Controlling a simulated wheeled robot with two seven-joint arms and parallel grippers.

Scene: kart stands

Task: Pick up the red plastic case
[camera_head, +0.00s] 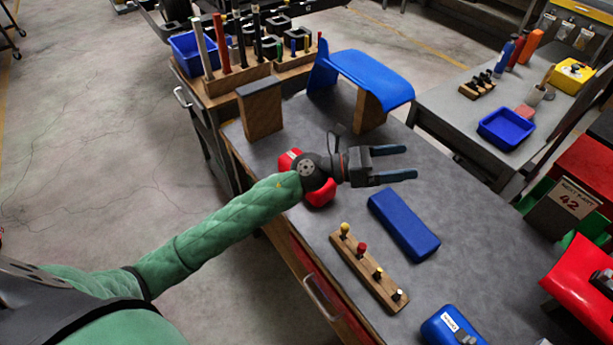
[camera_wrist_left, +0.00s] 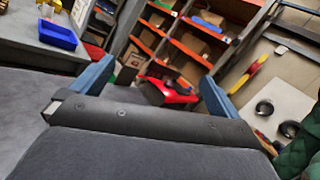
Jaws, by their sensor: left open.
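My left gripper (camera_head: 411,161) is open, its two blue fingers spread above the grey workbench with nothing between them. The left wrist view also shows the fingers apart. Red rounded shapes show on both sides of my left wrist joint; I cannot tell whether they are my arm or something behind it. I cannot make out a clear red plastic case. A large glossy red shape (camera_head: 577,273) with a black part on it stands at the right edge, apart from the gripper. My right gripper is not in view.
On the grey workbench (camera_head: 452,272) lie a blue block (camera_head: 404,225), a wooden strip with several knobs (camera_head: 368,270) and a labelled blue case (camera_head: 452,325). A blue curved panel (camera_head: 372,76) and tool racks stand behind. A blue bin (camera_head: 507,128) sits on another bench.

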